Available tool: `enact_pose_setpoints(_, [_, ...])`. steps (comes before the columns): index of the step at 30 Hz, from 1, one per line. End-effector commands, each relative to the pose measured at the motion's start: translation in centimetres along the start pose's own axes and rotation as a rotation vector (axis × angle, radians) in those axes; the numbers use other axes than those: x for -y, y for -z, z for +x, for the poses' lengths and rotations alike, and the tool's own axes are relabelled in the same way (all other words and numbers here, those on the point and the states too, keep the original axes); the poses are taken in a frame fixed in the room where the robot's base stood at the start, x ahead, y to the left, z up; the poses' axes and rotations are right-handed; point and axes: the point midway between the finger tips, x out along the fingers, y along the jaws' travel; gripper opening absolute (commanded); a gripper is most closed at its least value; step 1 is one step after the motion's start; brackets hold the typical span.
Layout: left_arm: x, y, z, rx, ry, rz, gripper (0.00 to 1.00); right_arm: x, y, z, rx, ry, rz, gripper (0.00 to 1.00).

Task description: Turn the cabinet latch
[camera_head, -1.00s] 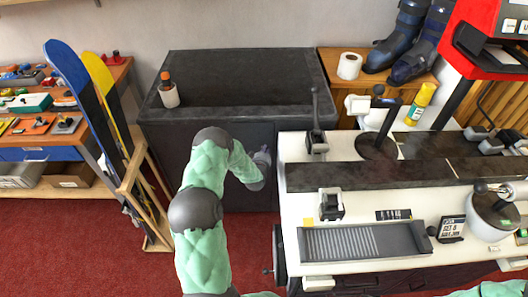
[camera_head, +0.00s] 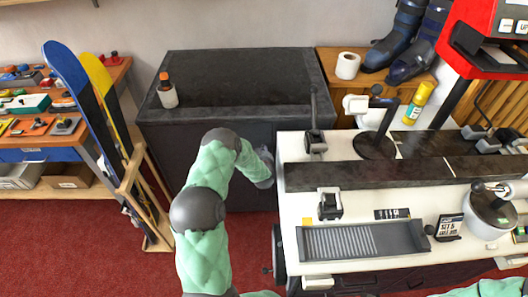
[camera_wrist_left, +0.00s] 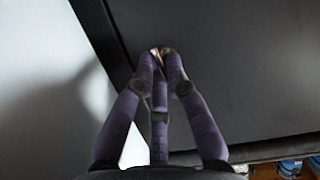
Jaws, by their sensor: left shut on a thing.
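The dark cabinet (camera_head: 190,150) stands against the back wall, with its front facing me. My left gripper (camera_head: 266,160) is at the right part of that front, close to the white bench. In the left wrist view my left gripper (camera_wrist_left: 163,68) has its fingers together on a small latch (camera_wrist_left: 164,50) at the dark cabinet panel. Only a little brownish part of the latch shows between the fingertips, so its angle cannot be told. In the head view the latch is hidden. My right gripper is not in view; only a green sleeve shows at the bottom right.
A white bench (camera_head: 293,215) with a clamp and a ribbed tray (camera_head: 345,241) stands right beside the gripper. Skis (camera_head: 75,85) in a wooden rack stand at left. Red floor lies open in front of the cabinet.

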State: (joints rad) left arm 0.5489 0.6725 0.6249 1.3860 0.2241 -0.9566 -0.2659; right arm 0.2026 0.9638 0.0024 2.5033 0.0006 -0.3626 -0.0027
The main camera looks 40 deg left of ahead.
Motion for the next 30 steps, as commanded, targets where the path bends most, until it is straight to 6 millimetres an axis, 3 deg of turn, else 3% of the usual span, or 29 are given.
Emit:
enact_pose_setpoints(5, [0.0, 0.0, 0.0, -0.001, 0.000, -0.001, 0.00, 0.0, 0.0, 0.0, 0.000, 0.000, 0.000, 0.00])
enact_pose_setpoints(6, [0.0, 0.0, 0.0, -0.001, 0.000, -0.001, 0.17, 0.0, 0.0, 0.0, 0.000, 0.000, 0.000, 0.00])
enact_pose_setpoints(9, [0.0, 0.1, 0.0, -0.001, 0.000, -0.001, 0.39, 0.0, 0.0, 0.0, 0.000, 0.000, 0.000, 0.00])
enact_pose_setpoints(22, [0.0, 0.0, -0.6, 0.000, -0.001, -0.001, 0.39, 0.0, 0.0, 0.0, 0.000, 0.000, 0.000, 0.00])
enact_pose_setpoints(30, [-0.1, 0.1, -4.6, 0.000, -0.001, -0.001, 0.39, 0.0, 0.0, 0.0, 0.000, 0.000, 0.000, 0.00])
